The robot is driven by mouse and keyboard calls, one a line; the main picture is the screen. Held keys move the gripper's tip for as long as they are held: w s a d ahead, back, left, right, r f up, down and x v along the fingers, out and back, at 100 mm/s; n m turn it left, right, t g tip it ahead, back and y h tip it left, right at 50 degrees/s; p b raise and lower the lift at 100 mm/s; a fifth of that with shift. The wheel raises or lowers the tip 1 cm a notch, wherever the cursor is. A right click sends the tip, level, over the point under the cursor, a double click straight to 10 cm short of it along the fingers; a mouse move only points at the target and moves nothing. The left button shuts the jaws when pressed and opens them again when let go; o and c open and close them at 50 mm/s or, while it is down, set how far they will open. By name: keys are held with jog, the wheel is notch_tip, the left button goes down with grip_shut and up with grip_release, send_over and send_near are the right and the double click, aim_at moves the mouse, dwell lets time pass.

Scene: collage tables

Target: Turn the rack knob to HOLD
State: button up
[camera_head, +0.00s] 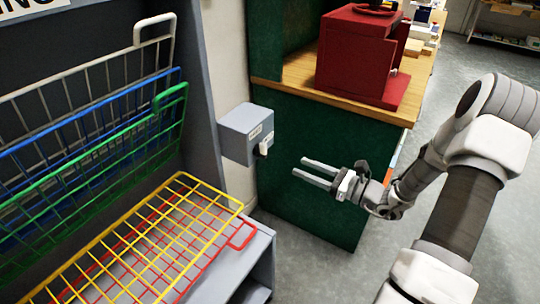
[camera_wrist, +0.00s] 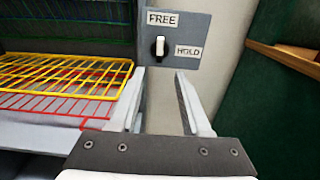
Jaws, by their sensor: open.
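The rack knob (camera_wrist: 160,46) is a small white lever on a grey box. It stands upright, its top toward the FREE label (camera_wrist: 161,17), in the wrist view. The HOLD label (camera_wrist: 188,51) is to the knob's right. In the head view the grey box (camera_head: 246,133) is fixed beside the rack, with the white knob (camera_head: 264,148) on its front. My gripper (camera_head: 312,169) is open and empty, to the right of the knob and apart from it. In the wrist view the gripper's fingers (camera_wrist: 160,85) are spread below the knob.
A drying rack with a yellow grid shelf (camera_head: 150,236) and a red one under it is at left. Upright green (camera_head: 100,160), blue and white grids are behind. A red machine (camera_head: 355,55) stands on a wooden-topped green counter (camera_head: 310,150) at right. Open air lies between gripper and box.

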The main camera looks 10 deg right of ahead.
aim_at(266, 152)
jog(key=b+x, duration=0.1)
jog(key=x, duration=1)
jog(key=shift+w+a, duration=0.2)
grip_shut()
